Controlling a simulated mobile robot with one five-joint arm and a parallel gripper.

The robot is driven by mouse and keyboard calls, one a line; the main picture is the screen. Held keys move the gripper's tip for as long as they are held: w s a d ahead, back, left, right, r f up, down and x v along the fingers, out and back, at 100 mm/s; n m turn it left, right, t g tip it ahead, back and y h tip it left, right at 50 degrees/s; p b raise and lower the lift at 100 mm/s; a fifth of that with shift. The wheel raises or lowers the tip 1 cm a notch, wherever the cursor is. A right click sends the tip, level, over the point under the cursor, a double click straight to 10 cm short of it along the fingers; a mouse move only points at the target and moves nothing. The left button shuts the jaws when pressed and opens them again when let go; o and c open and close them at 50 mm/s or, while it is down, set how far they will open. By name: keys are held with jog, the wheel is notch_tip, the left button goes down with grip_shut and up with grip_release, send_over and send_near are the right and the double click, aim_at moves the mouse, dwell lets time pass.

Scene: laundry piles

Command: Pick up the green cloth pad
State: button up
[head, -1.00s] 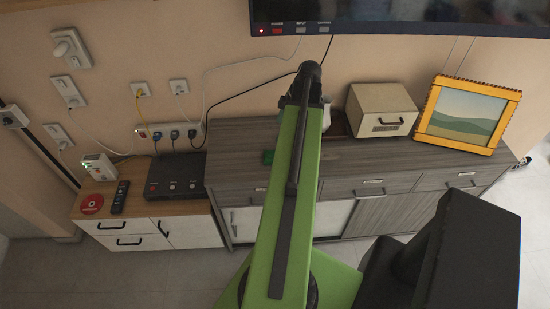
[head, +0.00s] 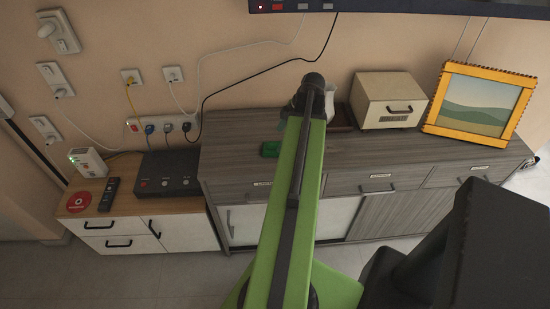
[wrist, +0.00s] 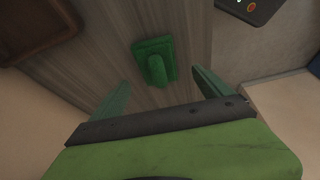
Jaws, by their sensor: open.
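My gripper (wrist: 161,79) is open, one finger on either side in the picture and the pad between and beyond the fingertips. Nothing is held. I cannot tell how high the fingers are above the top. In the head view my gripper is mostly hidden behind my arm.
A cream box (head: 388,99) and an orange-framed picture (head: 480,103) stand right of my arm. A brown tray (wrist: 38,28) shows in the wrist view. A lower cabinet at left holds a black router (head: 170,174), a remote (head: 109,194) and a red disc (head: 78,202).

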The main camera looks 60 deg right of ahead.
aim_at(277, 143)
jog(key=shift+w+f, duration=0.1)
jog(key=shift+f, duration=0.15)
jog(key=b+x, duration=0.4)
jog(key=x, duration=0.1)
jog(key=shift+w+f+b, duration=0.15)
jog(key=shift+f+b, duration=0.05)
jog(key=shift+b, duration=0.2)
jog(key=shift+r, duration=0.2)
jog(key=c, duration=1.5)
